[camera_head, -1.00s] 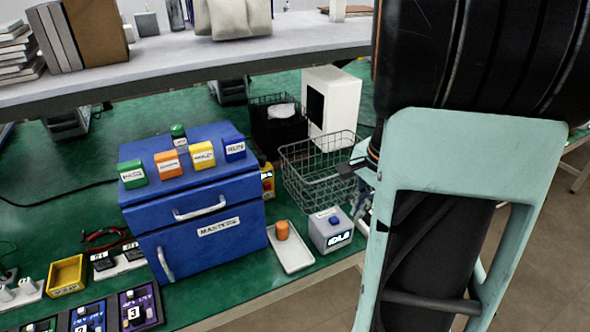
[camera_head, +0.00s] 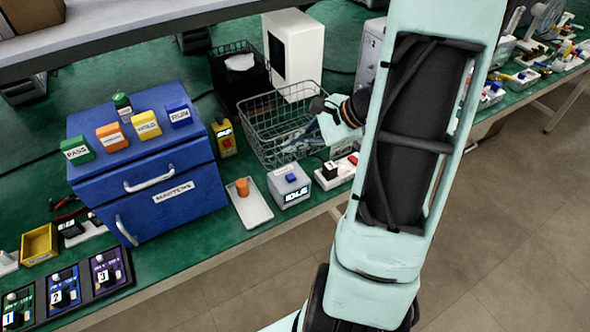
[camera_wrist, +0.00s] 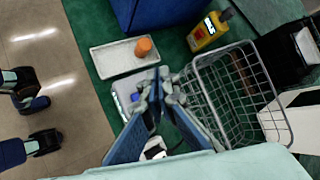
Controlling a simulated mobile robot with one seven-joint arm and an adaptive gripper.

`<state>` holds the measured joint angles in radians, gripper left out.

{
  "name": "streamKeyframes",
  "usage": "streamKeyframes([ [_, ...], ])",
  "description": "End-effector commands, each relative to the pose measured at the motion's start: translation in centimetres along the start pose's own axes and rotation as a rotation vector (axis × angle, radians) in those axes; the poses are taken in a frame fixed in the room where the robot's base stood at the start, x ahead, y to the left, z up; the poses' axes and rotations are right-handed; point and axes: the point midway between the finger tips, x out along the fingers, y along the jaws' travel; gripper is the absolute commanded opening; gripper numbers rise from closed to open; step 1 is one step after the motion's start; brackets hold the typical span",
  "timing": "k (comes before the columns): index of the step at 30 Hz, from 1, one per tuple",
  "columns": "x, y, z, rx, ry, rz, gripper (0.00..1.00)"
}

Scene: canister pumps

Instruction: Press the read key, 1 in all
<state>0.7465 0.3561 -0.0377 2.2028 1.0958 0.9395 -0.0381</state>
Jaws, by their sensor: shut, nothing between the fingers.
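A small grey box (camera_head: 288,192) with a blue key (camera_head: 291,178) on top stands near the table's front edge. Its lit display reads "IDLE". I cannot read a label by the key. In the wrist view the box (camera_wrist: 122,92) is partly hidden behind my fingers, and its blue key (camera_wrist: 135,97) shows just left of the fingertips. My gripper (camera_wrist: 159,92) is shut and empty, above and beside the box. In the head view my gripper (camera_head: 300,138) shows against the wire basket, behind the box. I cannot tell its exact height, and no contact shows.
A wire basket (camera_head: 262,140) stands close behind my gripper. A white tray (camera_head: 256,214) with an orange cylinder (camera_head: 242,187) is left of the box. A white switch block (camera_head: 342,172) is right of it. A blue cabinet (camera_head: 160,205) and a yellow device (camera_head: 224,140) stand further left.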

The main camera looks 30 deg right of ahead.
Motion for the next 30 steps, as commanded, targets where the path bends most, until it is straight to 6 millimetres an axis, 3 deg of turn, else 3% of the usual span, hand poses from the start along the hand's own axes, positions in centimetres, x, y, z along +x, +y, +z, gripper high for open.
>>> streamKeyframes([
  [17,0.3,0.1,-0.2,0.008,-0.006,-0.012,0.0],
  [30,4.1,2.8,-2.8,0.009,-0.007,-0.01,0.0],
])
